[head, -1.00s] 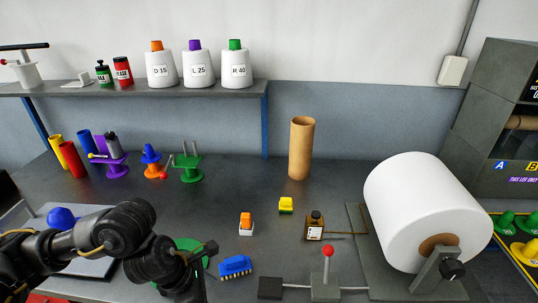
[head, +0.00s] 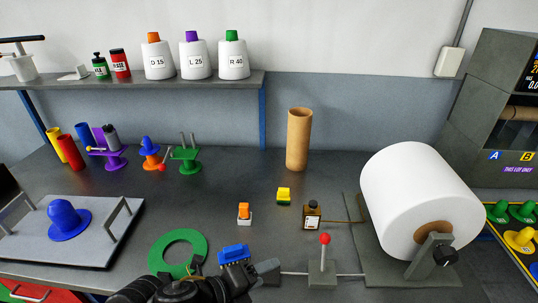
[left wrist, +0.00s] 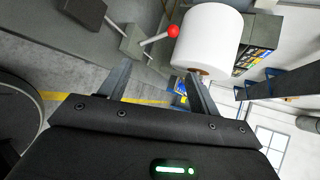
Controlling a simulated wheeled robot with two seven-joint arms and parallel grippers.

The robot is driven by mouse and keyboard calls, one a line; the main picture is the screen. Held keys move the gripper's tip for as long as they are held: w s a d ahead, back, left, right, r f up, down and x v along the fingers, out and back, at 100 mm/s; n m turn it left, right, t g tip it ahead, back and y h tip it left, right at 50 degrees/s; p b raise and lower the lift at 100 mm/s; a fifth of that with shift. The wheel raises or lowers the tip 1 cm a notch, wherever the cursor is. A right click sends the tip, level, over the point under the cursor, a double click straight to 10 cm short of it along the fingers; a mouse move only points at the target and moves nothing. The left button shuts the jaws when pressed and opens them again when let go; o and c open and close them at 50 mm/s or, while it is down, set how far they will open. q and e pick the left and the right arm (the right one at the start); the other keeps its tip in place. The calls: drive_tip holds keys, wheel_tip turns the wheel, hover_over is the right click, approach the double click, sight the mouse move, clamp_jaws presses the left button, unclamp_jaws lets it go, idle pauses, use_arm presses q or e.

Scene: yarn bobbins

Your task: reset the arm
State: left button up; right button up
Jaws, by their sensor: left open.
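My left gripper (head: 246,281) is at the bottom middle of the head view, in front of the blue brush (head: 235,254). In the left wrist view its two fingers (left wrist: 158,84) stand apart with nothing between them. The arm behind it is mostly cut off by the lower edge of the head view. My right gripper does not show in either view.
A green ring (head: 163,251) lies left of the gripper. A lever with a red knob (head: 325,239) stands just right of it, beside the large white roll (head: 418,200). A grey tray (head: 22,246) with a blue piece (head: 67,218) is at left.

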use_arm(q)
drive_tip(key=s+a+f+n+y, duration=0.4)
drive_tip(key=a+f+n, duration=0.3)
drive_tip(key=n, duration=0.4)
drive_tip(key=s+a+f+n+y, duration=0.3)
drive_tip(key=a+f+n+y, duration=0.15)
drive_tip(key=a+n, duration=0.6)
drive_tip(key=s+a+f+n+g+y, duration=0.1)
drive_tip(key=s+a+f+n+g, duration=0.45)
drive_tip(key=s+n, duration=0.35)
wheel_tip(320, 180, down, 25)
drive_tip(key=s+m, duration=0.2)
drive_tip(key=s+a+f+g, duration=0.1)
drive_tip(key=s+a+f, duration=0.1)
drive_tip(key=s+f, duration=1.4)
drive_tip(key=shift+a, duration=0.25)
drive_tip(key=shift+s+g+y, duration=0.2)
drive_tip(key=shift+g+y, duration=0.05)
